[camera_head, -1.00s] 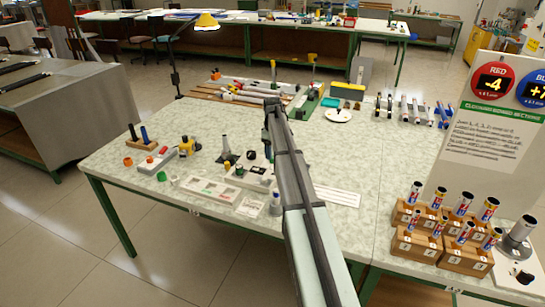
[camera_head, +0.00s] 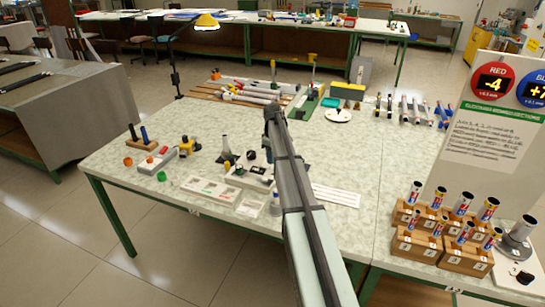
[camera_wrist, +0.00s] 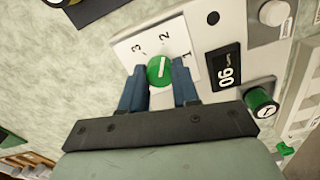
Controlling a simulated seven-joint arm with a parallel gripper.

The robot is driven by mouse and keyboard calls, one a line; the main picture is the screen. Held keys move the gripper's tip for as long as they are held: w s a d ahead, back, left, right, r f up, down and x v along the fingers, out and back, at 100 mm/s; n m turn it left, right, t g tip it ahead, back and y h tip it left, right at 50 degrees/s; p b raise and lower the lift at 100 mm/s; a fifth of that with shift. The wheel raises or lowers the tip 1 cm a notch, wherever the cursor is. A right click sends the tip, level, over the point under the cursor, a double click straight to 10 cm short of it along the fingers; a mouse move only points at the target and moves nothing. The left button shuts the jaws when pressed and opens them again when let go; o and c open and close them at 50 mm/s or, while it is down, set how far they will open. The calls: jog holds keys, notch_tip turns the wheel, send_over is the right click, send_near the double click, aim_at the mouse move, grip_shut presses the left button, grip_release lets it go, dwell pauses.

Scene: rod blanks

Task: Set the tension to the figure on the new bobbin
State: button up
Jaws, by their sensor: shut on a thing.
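In the wrist view, a round green knob (camera_wrist: 160,70) with a white pointer line sits on a white dial plate (camera_wrist: 128,43) marked 1, 2 and 3. The line points roughly toward the 2. My gripper (camera_wrist: 160,88) has its blue fingers on both sides of this knob and is shut on it. A black display (camera_wrist: 223,75) beside the dial shows two digits, turned sideways, that look like 06 or 90. In the head view, my arm's end (camera_head: 270,112) is over the table's middle and hides much of the device. I cannot tell which thing is the new bobbin.
In the head view, wooden racks (camera_head: 440,250) with labelled tubes stand at the right, before a sign board (camera_head: 485,145) with red and blue discs. A desk lamp (camera_head: 205,22) stands at the back left.

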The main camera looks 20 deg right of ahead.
grip_shut()
jog(key=shift+m, duration=0.3)
jog(key=m, duration=0.5)
jog(key=shift+m, duration=0.3)
jog(key=m, duration=0.5)
jog(key=shift+m, duration=0.4)
jog(key=shift+s, duration=0.1)
jog(key=o, duration=0.6)
grip_release()
jog(key=shift+o, duration=0.2)
